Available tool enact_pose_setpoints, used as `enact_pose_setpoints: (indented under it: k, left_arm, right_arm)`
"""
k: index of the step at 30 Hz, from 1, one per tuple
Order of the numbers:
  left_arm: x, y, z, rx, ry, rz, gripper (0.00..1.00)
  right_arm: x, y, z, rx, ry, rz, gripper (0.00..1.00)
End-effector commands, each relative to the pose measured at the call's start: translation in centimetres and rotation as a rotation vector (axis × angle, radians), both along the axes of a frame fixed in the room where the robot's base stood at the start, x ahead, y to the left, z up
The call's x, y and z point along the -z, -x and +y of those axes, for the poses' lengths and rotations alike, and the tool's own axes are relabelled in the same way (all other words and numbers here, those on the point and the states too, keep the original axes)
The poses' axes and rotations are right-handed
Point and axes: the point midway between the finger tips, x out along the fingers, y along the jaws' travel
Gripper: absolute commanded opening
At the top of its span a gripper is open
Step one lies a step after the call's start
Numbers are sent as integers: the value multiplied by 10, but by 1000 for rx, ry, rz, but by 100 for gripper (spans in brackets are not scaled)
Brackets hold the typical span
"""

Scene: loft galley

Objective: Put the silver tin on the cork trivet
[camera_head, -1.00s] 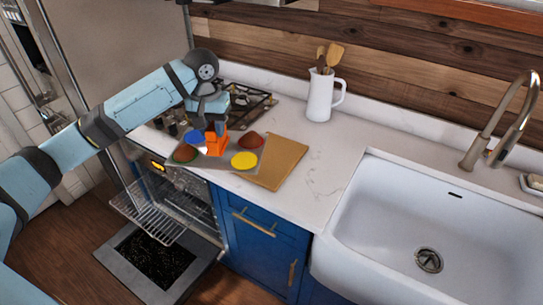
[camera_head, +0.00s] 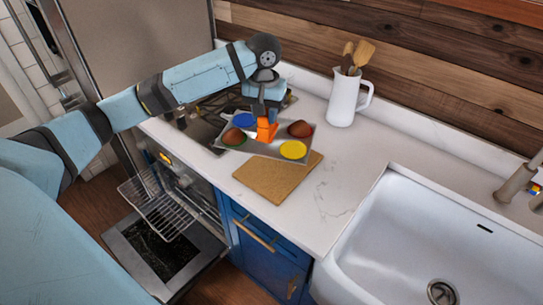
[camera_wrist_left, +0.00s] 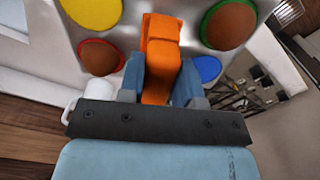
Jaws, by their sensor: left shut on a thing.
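The silver tin (camera_head: 266,148) is a flat grey tray with blue, yellow, red and green round cups. The red and green cups hold brown muffins. My left gripper (camera_head: 266,122) is shut on the tin's orange handle and holds the tin, which looks raised above the counter. In the left wrist view, the gripper's fingers (camera_wrist_left: 160,85) flank the orange handle, with the tin (camera_wrist_left: 192,42) beyond. The cork trivet (camera_head: 272,184) is a tan square on the counter. The tin overlaps its far part in the head view; the exact gap cannot be told. My right gripper is not in view.
A white jug (camera_head: 342,100) with wooden utensils stands behind to the right. The white sink (camera_head: 400,240) lies right, with bare counter (camera_head: 335,185) between. A stove (camera_head: 205,115) is behind and left of the tin. The oven door (camera_head: 165,255) hangs open below.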

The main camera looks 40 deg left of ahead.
Motion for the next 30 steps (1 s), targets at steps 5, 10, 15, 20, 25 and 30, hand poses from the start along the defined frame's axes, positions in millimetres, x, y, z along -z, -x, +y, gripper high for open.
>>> enact_pose_setpoints:
  k: [5,10,15,20,25,30]
  left_arm:
    - [48,1,0,1,0,3,8]
    - [87,1,0,0,-1,1,8]
    - [107,0,0,0,1,-1,8]
    - [118,0,0,1,1,-1,8]
    - [143,1,0,1,1,2,8]
    - [153,0,0,2,-1,-2,8]
  right_arm:
    - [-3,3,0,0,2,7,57]
    - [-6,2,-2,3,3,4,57]
    - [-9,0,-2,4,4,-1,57]
    - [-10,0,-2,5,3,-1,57]
    - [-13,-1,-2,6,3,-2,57]
    - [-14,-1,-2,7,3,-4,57]
